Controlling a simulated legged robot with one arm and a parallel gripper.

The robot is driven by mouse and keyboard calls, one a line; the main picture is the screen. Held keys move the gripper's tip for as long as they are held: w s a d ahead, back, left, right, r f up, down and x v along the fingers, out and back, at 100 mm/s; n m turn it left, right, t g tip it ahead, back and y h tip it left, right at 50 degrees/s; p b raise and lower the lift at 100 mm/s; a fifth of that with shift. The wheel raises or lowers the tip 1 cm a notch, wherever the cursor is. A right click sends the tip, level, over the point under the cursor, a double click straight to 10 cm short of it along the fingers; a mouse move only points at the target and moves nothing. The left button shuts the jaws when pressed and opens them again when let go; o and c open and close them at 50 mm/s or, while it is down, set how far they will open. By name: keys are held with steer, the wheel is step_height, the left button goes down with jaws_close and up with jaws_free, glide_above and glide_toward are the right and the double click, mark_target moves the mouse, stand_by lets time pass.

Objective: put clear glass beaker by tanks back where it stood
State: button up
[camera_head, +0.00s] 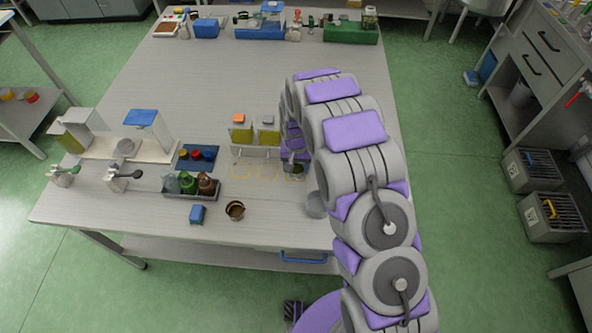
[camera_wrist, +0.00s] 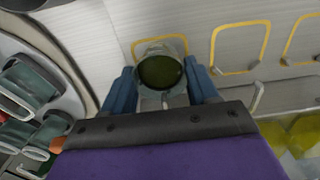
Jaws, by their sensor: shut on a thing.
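The clear glass beaker (camera_wrist: 161,71) is between the blue fingers of my gripper (camera_wrist: 163,87) in the wrist view, with a dark green round inside its rim. My gripper is shut on it. In the head view my gripper (camera_head: 293,167) is low over the table, right of the tanks, and the beaker is mostly hidden there. A yellow outline (camera_wrist: 178,38) on the table lies at the beaker, partly covered by it. Whether the beaker's base touches the table is unclear. Two tanks of yellow-green liquid (camera_head: 242,135) (camera_head: 268,137) stand just left of my gripper.
Two more yellow outlines (camera_head: 241,170) (camera_head: 267,172) lie bare. A rack of bottles (camera_head: 190,190), a brown cup (camera_head: 235,210) and a blue block (camera_head: 197,214) stand front left. A grey bowl (camera_head: 314,205) is close beside my arm. The table's middle back is clear.

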steer(key=shift+d, duration=0.15)
steer(key=shift+s, duration=0.1)
steer(key=shift+s+p, duration=0.4)
steer(key=shift+s, duration=1.25)
step_height(320, 180, up, 6)
steer(key=p, duration=0.2)
steer(key=shift+r, duration=0.25)
